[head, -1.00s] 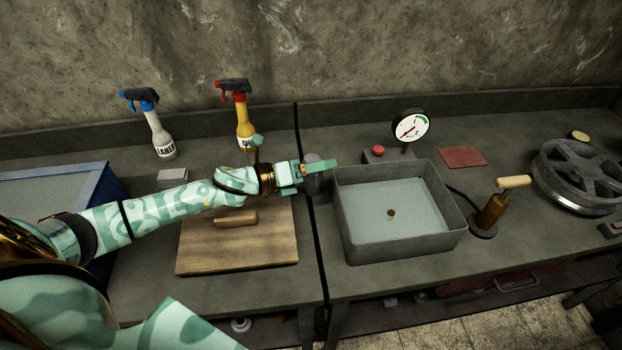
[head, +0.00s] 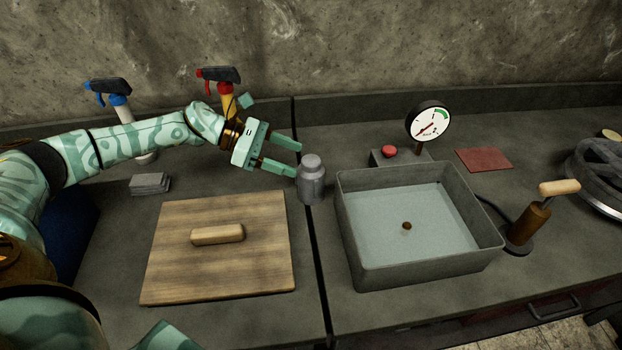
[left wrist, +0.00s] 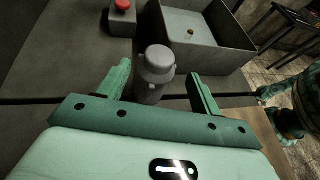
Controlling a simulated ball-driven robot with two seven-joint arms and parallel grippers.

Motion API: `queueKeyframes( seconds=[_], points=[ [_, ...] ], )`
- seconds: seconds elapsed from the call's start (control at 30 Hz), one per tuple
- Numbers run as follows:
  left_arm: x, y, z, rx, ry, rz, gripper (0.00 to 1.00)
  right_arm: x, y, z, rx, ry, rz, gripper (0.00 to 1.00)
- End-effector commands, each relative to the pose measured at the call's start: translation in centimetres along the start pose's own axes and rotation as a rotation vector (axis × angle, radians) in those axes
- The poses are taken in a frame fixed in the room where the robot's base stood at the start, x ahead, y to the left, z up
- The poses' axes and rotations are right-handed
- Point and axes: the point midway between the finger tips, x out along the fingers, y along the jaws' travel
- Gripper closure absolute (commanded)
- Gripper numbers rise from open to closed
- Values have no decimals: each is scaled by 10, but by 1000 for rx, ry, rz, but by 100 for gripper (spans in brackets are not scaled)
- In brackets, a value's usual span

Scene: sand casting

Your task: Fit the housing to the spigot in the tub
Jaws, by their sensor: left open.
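The grey housing (head: 311,182), a small bottle-shaped metal piece with a narrower cap, stands upright on the bench near the seam, left of the tub (head: 425,274). The spigot (head: 407,226) is a small brown stub in the pale tub floor. My left gripper (head: 297,158) is open and empty, just behind and left of the housing, its fingers pointing toward it. In the left wrist view the housing (left wrist: 155,72) shows between the two spread fingers. My right arm (left wrist: 298,108) shows at the right edge there; its jaws are unclear.
A wooden board with a handle (head: 168,265) lies in front of the left arm. Spray bottles (head: 228,100) stand behind it. A pressure gauge (head: 428,122) and red button (head: 389,151) are behind the tub. A wooden-handled tool (head: 530,225) stands right of it.

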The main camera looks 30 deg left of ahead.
Motion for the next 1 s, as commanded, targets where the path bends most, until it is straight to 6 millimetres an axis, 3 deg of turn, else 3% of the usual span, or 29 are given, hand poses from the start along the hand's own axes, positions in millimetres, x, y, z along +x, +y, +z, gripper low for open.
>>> queueKeyframes(
  seconds=[0.4, 0.67, 0.9, 1.0],
  points=[
    [52, 3, 6, 0, -1, 0, 35, -2, 3, 4, -2, -4, 4, 64],
    [56, 3, 5, -1, 0, 1, 35, -2, 7, 6, -5, -6, 8, 64],
    [56, 3, 5, -2, 0, 1, 99, -2, 7, 6, -5, -7, 8, 64],
    [56, 3, 5, -3, 1, 1, 100, -2, 7, 6, -5, -7, 8, 64]
  ],
)
